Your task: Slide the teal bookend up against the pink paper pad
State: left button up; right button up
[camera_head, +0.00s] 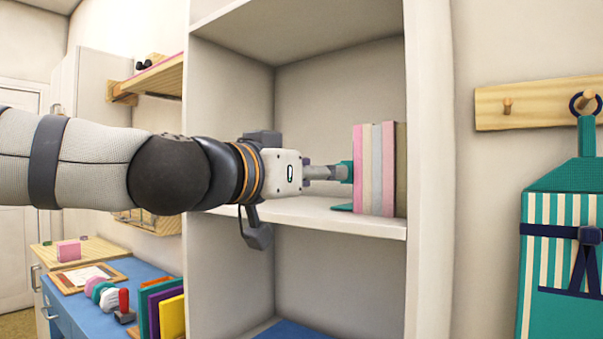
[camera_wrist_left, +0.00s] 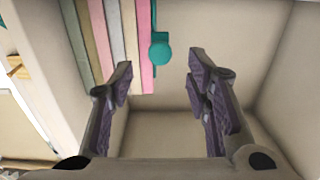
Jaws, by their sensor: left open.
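The teal bookend (camera_head: 342,207) stands on the middle shelf, left of a row of upright paper pads. Its knob also shows in the left wrist view (camera_wrist_left: 160,52). The pink paper pad (camera_head: 358,170) is the leftmost in the row and faces the bookend; it also shows in the left wrist view (camera_wrist_left: 145,40). The bookend looks very close to it; I cannot tell if they touch. My left gripper (camera_head: 343,173) reaches in from the left at the bookend. In the wrist view its fingers (camera_wrist_left: 160,72) are apart, with the knob beyond and between them. My right gripper is not in view.
The shelf (camera_head: 310,213) left of the bookend is bare beneath my arm. A blue desk (camera_head: 145,272) with stationery stands at lower left. A teal apron hangs at right.

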pick_arm(q)
jog(key=v, duration=0.6)
jog(key=shift+s, duration=0.15)
jog(key=shift+a, duration=0.1)
notch_tip(320, 180, down, 31)
jog(key=w+a+n+g+y, duration=0.1)
jog(key=a+n+g+y, duration=0.15)
jog(key=g+y, duration=0.2)
jog(key=s+a+f+n+g+y, duration=0.1)
jog(key=s+f+g, duration=0.15)
jog(key=f, duration=0.45)
jog(key=s+a+f+n+g+y, duration=0.15)
jog(key=s+f, duration=0.25)
jog(key=f, duration=0.4)
jog(key=s+a+f+n+g+y, duration=0.15)
jog(key=s+a+f, duration=0.25)
jog(key=s+f, duration=0.4)
jog(key=s+a+f+g, duration=0.35)
jog(key=s+f, duration=0.35)
jog(key=s, duration=0.3)
jog(key=s+a+f+g+y, duration=0.1)
jog(key=s+a, duration=0.2)
jog(key=s, duration=0.5)
jog(key=s+a+f+n+g+y, duration=0.1)
jog(key=s+a+f+g, duration=0.1)
jog(key=s+a, duration=0.2)
jog(key=s, duration=0.3)
jog(key=shift+s+a, duration=0.35)
jog(key=shift+s, duration=0.05)
jog(key=shift+f, duration=0.1)
